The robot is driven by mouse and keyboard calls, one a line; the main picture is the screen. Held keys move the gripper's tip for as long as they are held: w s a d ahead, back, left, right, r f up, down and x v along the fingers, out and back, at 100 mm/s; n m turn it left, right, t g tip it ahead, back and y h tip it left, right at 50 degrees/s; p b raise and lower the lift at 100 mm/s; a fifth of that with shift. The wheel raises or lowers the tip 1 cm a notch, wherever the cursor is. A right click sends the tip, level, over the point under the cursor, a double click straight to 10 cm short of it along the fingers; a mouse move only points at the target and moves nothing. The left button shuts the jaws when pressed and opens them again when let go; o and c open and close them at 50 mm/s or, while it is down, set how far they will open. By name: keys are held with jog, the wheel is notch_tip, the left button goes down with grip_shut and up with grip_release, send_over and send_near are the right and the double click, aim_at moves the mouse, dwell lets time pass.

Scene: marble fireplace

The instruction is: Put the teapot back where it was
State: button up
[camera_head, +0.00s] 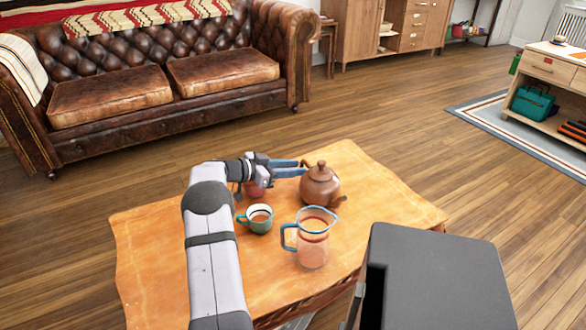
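A brown teapot (320,186) with a knobbed lid stands upright on the wooden table (160,250), towards its back right. Its spout points to the right. Its handle side faces left, towards my gripper (304,168). My gripper reaches in from the left, with its two blue fingers nearly level and a narrow gap between them. The fingertips are at the teapot's handle side. I cannot tell whether they touch or hold the handle.
A teal-rimmed cup (259,219) with brown liquid and a clear jug (313,246) with a blue handle stand in front of the teapot. A reddish cup (255,189) is partly hidden behind my gripper. The table's left side is clear. A leather sofa (150,80) stands behind.

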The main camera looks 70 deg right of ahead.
jog(key=shift+w+a+r, duration=0.3)
jog(key=shift+w+r, duration=0.05)
jog(key=p+v, duration=0.3)
jog(key=v, duration=0.8)
